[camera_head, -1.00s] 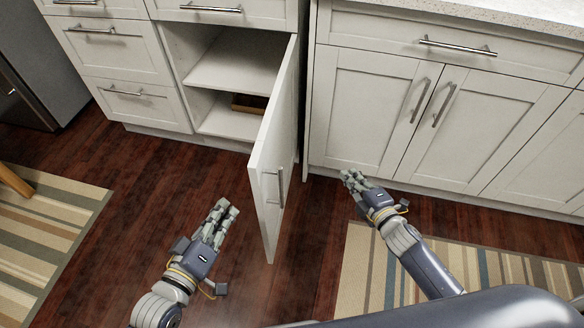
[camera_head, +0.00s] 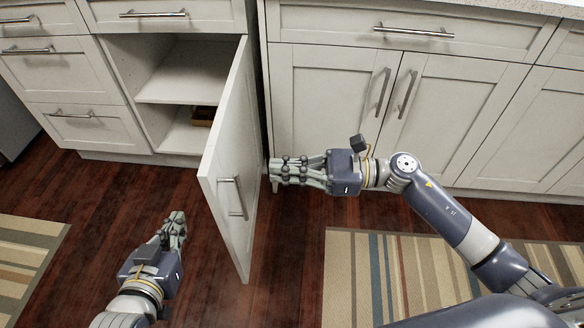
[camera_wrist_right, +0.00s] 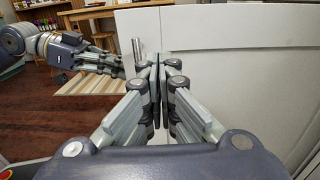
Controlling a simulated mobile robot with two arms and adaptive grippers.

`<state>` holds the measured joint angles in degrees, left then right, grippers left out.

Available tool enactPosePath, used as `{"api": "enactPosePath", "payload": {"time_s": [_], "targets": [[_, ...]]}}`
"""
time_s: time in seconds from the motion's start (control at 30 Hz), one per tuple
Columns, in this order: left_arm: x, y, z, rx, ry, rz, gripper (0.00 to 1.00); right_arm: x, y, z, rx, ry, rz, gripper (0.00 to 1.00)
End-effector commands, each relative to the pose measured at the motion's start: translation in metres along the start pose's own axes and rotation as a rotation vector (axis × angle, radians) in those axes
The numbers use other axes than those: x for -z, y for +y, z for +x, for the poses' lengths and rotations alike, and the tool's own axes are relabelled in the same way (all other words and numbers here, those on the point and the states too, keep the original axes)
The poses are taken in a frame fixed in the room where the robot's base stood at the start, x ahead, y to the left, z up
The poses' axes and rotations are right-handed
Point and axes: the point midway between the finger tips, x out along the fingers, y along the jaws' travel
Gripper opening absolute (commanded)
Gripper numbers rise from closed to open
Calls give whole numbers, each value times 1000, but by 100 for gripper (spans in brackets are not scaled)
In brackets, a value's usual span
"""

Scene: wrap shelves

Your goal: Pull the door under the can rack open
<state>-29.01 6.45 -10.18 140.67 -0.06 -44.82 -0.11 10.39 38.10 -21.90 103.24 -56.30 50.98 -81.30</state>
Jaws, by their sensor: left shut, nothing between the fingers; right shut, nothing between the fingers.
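In the right wrist view the door's white panel (camera_wrist_right: 235,70) fills the right side behind the shut fingers (camera_wrist_right: 158,75). My left gripper (camera_head: 178,222) is shut and empty, left of the door and apart from it; it also shows in the right wrist view (camera_wrist_right: 118,66). No can rack is visible.
The open cabinet holds a shelf (camera_head: 185,85) with a small brown box (camera_head: 203,116) below. Closed double doors (camera_head: 410,110) stand to the right. Striped rugs lie at left (camera_head: 25,255) and right (camera_head: 345,270). Dark wooden floor between them is clear.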

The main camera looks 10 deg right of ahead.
Motion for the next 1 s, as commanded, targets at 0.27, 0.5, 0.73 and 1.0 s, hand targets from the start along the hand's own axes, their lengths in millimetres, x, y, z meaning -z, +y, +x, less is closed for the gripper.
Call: {"api": "enactPosePath", "payload": {"time_s": [0.27, 0.5, 0.73, 1.0], "targets": [[-2, 0, 0, 0, -9, -1, 0, -2, 0, 60, -1, -4, 1, 0], [0, 0, 0, -1, 2, -2, 0, -1, -1, 89, 1, -3, 4, 0], [1, 1, 0, -2, 9, -3, 0, 0, -1, 94, 3, -1, 4, 0], [1, 1, 0, -2, 6, -3, 0, 0, -1, 95, 4, -1, 4, 0]]}}
